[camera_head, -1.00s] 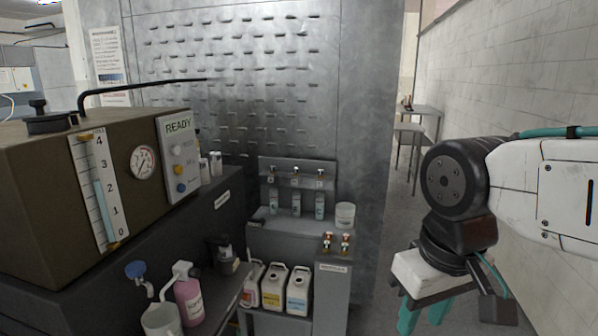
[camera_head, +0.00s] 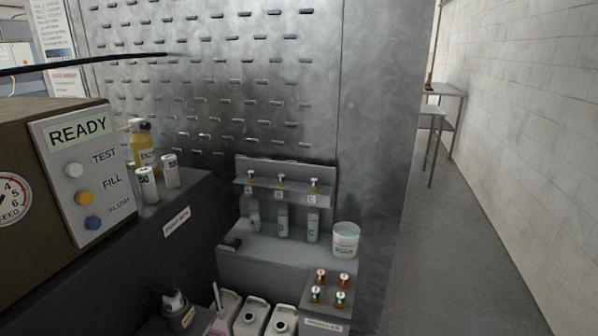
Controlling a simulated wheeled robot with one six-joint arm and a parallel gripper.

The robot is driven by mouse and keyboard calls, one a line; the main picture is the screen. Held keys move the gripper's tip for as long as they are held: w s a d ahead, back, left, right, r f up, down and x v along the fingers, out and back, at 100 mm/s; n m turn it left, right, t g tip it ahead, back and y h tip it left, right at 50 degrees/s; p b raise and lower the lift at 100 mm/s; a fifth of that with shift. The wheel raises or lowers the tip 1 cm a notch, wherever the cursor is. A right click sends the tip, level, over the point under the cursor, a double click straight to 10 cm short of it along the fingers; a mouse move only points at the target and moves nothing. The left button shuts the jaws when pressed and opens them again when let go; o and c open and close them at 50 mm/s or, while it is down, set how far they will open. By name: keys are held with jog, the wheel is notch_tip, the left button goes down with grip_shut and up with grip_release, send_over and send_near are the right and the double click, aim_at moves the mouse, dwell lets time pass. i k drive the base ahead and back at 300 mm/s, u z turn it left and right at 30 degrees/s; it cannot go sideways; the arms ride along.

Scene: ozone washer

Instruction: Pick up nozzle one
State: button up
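Several small nozzles stand upright on a grey stand with a front label that seems to read NOZZLES (camera_head: 325,325). The back pair, a left one (camera_head: 320,276) and a right one (camera_head: 344,281), have reddish, copper-coloured tops. The front pair, a left one (camera_head: 316,294) and a right one (camera_head: 340,298), show green and brass colours. No number is readable on them, so I cannot tell which is nozzle one. My gripper and arm are not in view.
Behind the nozzles, a grey shelf unit (camera_head: 270,245) holds bottles marked A, B and C, and a white tub (camera_head: 345,240). White jugs (camera_head: 252,316) stand left of the stand. A brown READY machine (camera_head: 60,180) fills the left. The aisle floor (camera_head: 440,250) is clear at right.

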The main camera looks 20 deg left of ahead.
aim_at(252, 177)
jog(key=z, duration=0.05)
jog(key=i, duration=0.65)
jog(key=u, duration=0.6)
jog(key=i, duration=0.7)
jog(key=u, duration=0.7)
